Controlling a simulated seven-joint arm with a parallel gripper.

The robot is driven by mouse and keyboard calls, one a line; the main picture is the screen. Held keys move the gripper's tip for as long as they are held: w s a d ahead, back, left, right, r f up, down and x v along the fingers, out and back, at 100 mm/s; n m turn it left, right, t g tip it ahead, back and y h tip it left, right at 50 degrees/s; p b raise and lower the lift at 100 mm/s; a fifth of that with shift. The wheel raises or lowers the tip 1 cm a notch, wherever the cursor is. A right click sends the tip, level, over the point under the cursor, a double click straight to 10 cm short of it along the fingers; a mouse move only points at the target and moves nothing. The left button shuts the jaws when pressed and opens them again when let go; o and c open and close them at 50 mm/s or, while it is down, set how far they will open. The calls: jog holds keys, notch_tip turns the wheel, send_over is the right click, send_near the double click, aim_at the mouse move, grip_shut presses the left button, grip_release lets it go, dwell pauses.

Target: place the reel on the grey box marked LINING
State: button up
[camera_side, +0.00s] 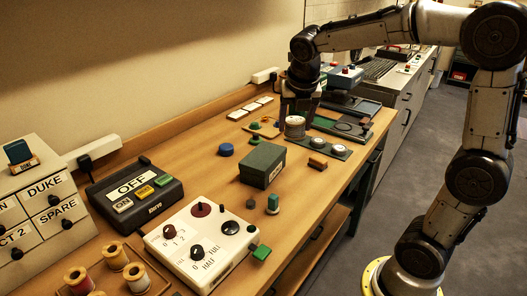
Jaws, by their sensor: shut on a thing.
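My gripper (297,114) points down over the far part of the wooden table, shut on a pale, round reel (295,127). The reel is upright at the fingertips, at the left end of a dark green strip; I cannot tell whether it touches the strip. A dark grey-green box (262,163) stands nearer the camera, to the lower left of my gripper and apart from it. Its top is bare. I cannot read any LINING mark on it.
The strip (341,154) bears two more pale round pieces. A blue disc (226,149), a small brown block (317,162) and a small teal-topped piece (272,204) lie around the box. A white control panel (205,241), a black switch box (134,196) and several spools (76,279) stand nearer.

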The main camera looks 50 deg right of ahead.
jog(key=w+d+f, duration=0.2)
jog(key=w+f, duration=0.2)
jog(key=w, duration=0.3)
send_near(263, 152)
jog(key=shift+w+d+f, duration=0.15)
jog(key=shift+d+f, duration=0.3)
jog(key=shift+d, duration=0.25)
jog(key=shift+w+d+f, duration=0.15)
jog(key=shift+w+f, duration=0.35)
jog(key=shift+f, duration=0.1)
jog(key=shift+w+f, duration=0.15)
jog(key=shift+f, duration=1.5)
jog(key=shift+f, duration=0.2)
jog(key=o, duration=1.4)
jog(key=shift+r, duration=0.15)
